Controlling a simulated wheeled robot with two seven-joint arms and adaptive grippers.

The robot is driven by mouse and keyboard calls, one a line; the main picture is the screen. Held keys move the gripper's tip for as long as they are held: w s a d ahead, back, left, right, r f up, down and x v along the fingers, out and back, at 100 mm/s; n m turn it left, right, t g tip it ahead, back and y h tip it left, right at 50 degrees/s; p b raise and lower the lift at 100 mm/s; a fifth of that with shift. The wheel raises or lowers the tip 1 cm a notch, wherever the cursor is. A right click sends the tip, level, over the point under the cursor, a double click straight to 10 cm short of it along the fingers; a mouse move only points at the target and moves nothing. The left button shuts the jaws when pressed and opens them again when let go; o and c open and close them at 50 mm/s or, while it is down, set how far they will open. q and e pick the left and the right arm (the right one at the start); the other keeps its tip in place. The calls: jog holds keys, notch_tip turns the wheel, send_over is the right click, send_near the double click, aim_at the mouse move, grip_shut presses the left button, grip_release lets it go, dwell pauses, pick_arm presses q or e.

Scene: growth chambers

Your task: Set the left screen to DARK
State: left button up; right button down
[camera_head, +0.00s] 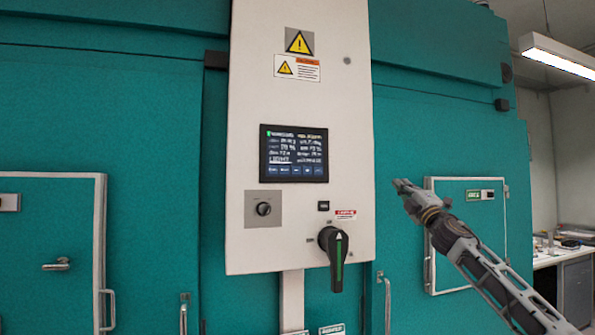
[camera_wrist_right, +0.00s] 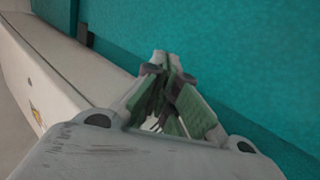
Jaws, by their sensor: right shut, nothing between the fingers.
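A dark touch screen (camera_head: 294,153) is set in a white control panel (camera_head: 255,90) in the head view. It shows small text in two columns and a blue row of buttons along its bottom edge; the words are too small to read surely. My right gripper (camera_head: 402,187) is shut and empty. It appears to the right of the panel and lower than the screen, apart from it in the picture. Its fingertips (camera_wrist_right: 163,60) meet in the right wrist view, which does not show the screen face. My left gripper is not in view.
Below the screen are a round knob (camera_head: 263,209), a small black switch (camera_head: 323,206) and a large black rotary handle (camera_head: 334,254) that sticks out. Teal chamber walls (camera_head: 150,120) flank the panel. A framed door (camera_head: 477,225) lies behind my right arm.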

aim_at(296, 170)
jog(key=s+a+r+n+g+y, duration=0.4)
jog(key=s+a+r+n+y, duration=0.7)
jog(key=n, duration=0.4)
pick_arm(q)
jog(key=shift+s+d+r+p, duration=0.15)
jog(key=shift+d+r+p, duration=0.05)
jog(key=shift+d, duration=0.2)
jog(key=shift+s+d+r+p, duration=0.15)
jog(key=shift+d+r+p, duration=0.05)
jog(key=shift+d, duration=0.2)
pick_arm(e)
jog(key=s+a+f+n+g+y, duration=0.1)
jog(key=s+a+f+n+g, duration=0.2)
jog(key=s+a+n, duration=0.4)
jog(key=s+a+f+n+g+y, duration=0.1)
jog(key=s+a+f+n+g, duration=0.2)
jog(key=s+a+n+g, duration=0.3)
jog(key=s+a+n, duration=0.2)
jog(key=a+n, duration=0.3)
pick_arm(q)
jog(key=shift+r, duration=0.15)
pick_arm(e)
jog(key=shift+w+a+r, duration=0.1)
jog(key=shift+w, duration=0.1)
